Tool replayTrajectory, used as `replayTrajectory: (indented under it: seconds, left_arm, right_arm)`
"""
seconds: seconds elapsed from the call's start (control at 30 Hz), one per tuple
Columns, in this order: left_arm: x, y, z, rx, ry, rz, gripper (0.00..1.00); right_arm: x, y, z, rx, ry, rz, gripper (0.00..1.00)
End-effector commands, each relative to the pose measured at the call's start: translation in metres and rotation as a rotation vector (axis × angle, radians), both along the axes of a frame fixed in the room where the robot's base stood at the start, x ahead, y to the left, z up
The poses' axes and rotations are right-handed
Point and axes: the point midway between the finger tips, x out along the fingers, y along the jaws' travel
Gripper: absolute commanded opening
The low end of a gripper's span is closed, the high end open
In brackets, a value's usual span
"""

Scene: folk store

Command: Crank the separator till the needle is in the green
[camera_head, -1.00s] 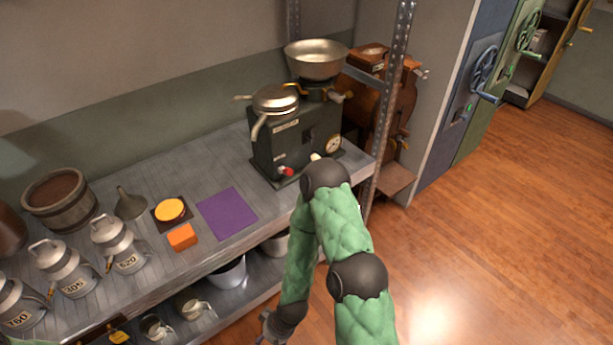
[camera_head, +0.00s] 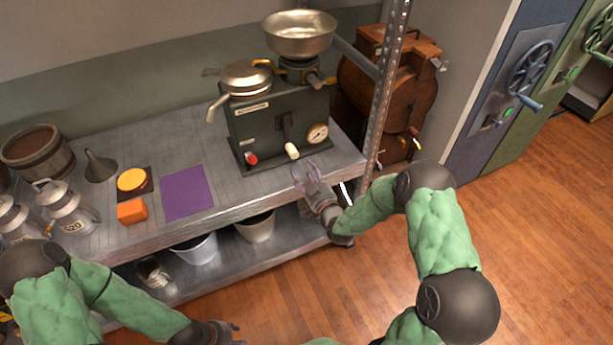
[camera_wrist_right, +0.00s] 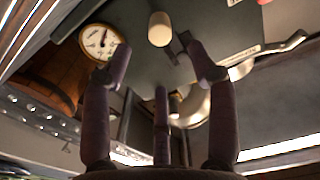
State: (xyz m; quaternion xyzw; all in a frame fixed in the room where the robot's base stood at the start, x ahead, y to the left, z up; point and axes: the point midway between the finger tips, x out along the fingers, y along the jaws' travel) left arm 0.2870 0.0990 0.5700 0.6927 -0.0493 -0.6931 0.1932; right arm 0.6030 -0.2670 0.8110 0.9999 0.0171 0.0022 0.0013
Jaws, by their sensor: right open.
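The dark green separator (camera_head: 255,128) stands on the shelf with a metal bowl on top. Its round dial (camera_head: 317,133) is on the front at right and also shows in the right wrist view (camera_wrist_right: 101,41); I cannot make out the needle against any green zone. The crank's cream grip (camera_head: 291,151) hangs low on the front, and shows at the top of the right wrist view (camera_wrist_right: 160,28). My right gripper (camera_head: 305,174) is open and empty, just below and in front of the grip, apart from it. My left gripper (camera_head: 230,334) is low at the bottom edge, its fingers unclear.
A steel post (camera_head: 386,95) rises close right of the separator, beside my right arm. A purple mat (camera_head: 187,192), an orange block (camera_head: 132,211) and milk cans (camera_head: 68,207) stand left on the shelf. Buckets (camera_head: 195,250) sit on the lower shelf.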

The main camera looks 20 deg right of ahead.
Motion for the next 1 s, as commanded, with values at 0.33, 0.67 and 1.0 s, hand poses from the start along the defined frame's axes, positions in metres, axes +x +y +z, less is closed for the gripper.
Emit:
replayTrajectory:
  seconds: [0.33,0.67,1.0]
  left_arm:
    - [0.0,0.0,-0.006,0.0,0.0,0.0,0.4]
    - [0.0,0.0,-0.012,0.0,0.0,0.0,0.4]
    - [0.0,0.0,-0.018,0.0,0.001,-0.001,0.4]
  right_arm:
    - [0.033,0.002,-0.002,0.001,0.002,0.001,0.59]
    - [0.067,0.003,-0.002,0.002,0.003,0.001,0.59]
    - [0.102,0.004,-0.001,0.002,0.002,0.0,0.59]
